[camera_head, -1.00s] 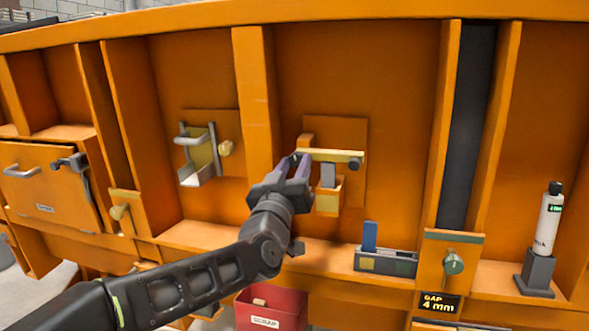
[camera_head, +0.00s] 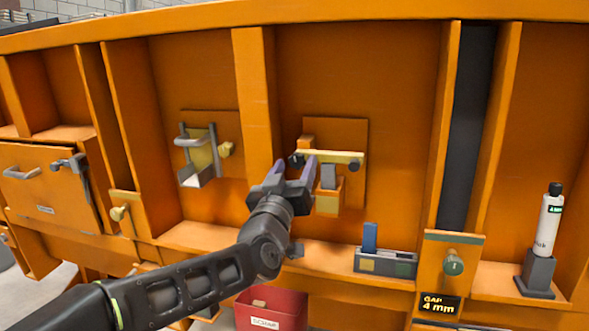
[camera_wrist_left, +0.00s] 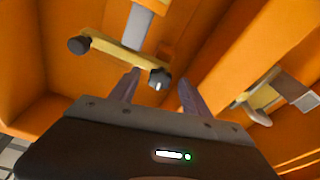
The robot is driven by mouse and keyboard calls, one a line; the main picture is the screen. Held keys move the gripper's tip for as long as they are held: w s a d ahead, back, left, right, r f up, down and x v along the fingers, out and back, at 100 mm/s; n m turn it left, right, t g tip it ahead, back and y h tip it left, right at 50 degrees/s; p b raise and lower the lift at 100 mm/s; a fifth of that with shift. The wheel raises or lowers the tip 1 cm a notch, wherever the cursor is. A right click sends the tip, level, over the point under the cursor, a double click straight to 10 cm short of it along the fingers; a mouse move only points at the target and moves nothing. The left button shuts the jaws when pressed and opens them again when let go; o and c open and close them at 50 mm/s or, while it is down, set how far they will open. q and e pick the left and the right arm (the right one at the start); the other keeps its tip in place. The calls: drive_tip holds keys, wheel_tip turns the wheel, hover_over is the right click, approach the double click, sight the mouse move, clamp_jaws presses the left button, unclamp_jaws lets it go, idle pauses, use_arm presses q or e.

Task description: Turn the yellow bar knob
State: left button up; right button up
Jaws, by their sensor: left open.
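A yellow bar (camera_head: 335,157) with dark round ends is mounted on an orange panel in the middle bay. A grey piece and a yellow block sit below it. My left gripper (camera_head: 295,168) is open at the bar's left end, its purple fingers spread below and around the dark end. In the left wrist view the bar (camera_wrist_left: 117,53) runs slanting, and its near dark end lies just beyond and between the open fingertips (camera_wrist_left: 160,85). I cannot tell whether a finger touches it. The gripper holds nothing. My right gripper is not in view.
A vertical orange post (camera_head: 255,90) stands left of the panel, with a grey-handled latch (camera_head: 190,141) beyond it. A shelf below carries a grey holder (camera_head: 385,262) with a blue block. A red bin (camera_head: 271,308) is below.

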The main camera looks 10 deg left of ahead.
use_arm(q)
drive_tip(key=v, duration=0.7)
drive_tip(key=shift+s+f+b, duration=0.15)
drive_tip(key=shift+s+b, duration=0.15)
drive_tip(key=shift+b, duration=0.15)
